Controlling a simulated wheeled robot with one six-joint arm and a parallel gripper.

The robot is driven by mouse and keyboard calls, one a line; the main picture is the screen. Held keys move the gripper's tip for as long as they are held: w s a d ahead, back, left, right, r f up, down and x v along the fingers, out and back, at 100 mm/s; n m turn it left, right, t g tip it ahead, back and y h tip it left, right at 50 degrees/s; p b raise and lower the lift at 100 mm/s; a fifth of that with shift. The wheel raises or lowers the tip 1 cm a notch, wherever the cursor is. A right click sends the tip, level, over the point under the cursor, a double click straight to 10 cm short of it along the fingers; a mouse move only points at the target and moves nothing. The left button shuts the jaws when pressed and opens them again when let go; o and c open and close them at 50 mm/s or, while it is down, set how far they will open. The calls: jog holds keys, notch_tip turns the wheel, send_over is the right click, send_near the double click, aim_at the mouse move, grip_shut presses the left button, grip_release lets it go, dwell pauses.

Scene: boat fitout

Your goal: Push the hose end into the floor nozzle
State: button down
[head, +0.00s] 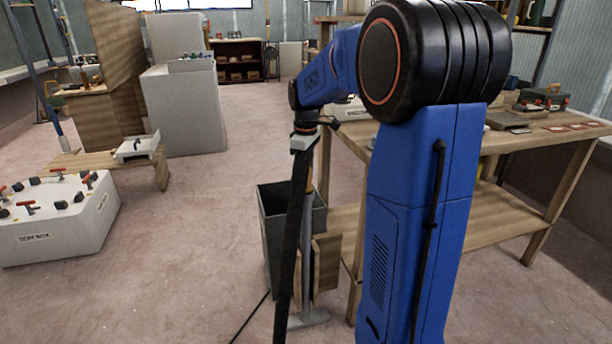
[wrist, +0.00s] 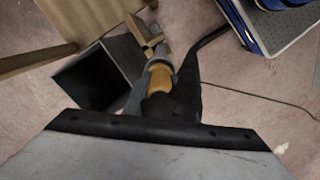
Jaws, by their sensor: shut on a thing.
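My gripper (head: 304,146) points down above the floor nozzle and is shut on the black hose (head: 292,235), close to its end. The hose hangs from the gripper down past the nozzle's left side. The floor nozzle (head: 308,318) stands on the floor with its grey tube upright. A yellow-orange collar (wrist: 160,78) near the tube's top shows just beyond the dark hose (wrist: 184,98) in the wrist view. The hose end lies close to the collar there. The gripper and hose hide the meeting place, so I cannot tell whether they touch.
A dark open bin (head: 270,225) stands behind the nozzle, and a wooden bracket (head: 326,265) is beside its tube. A wooden workbench (head: 470,148) is on the right. A white box with red handles (head: 60,225) is at the left. The floor between is clear.

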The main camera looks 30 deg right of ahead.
jog(key=shift+f, duration=0.25)
jog(key=c, duration=1.4)
grip_release()
jog(key=shift+r, duration=0.1)
notch_tip(320, 180, up, 17)
jog(key=shift+r, duration=0.15)
jog(key=s+a+f+m+t, duration=0.1)
jog(key=s+a+f+m, duration=0.15)
jog(key=s+a, duration=0.4)
jog(key=s+a+f+m+t, duration=0.1)
jog(key=s+a+f, duration=0.25)
jog(key=s, duration=0.65)
jog(key=s+a+f+m+t, duration=0.1)
jog(key=s+a+f, duration=0.1)
jog(key=s+f, duration=0.2)
jog(key=s+a+f+m+t, duration=0.1)
jog(key=s+a+f, duration=0.1)
jog(key=s+f, duration=0.2)
jog(key=s+a+f+m, duration=0.1)
jog(key=s+f, duration=0.3)
jog(key=s, duration=0.1)
jog(key=shift+s+a+f+m+t, duration=0.1)
jog(key=shift+s+a+m+t, duration=0.2)
jog(key=shift+a+m+t, duration=0.1)
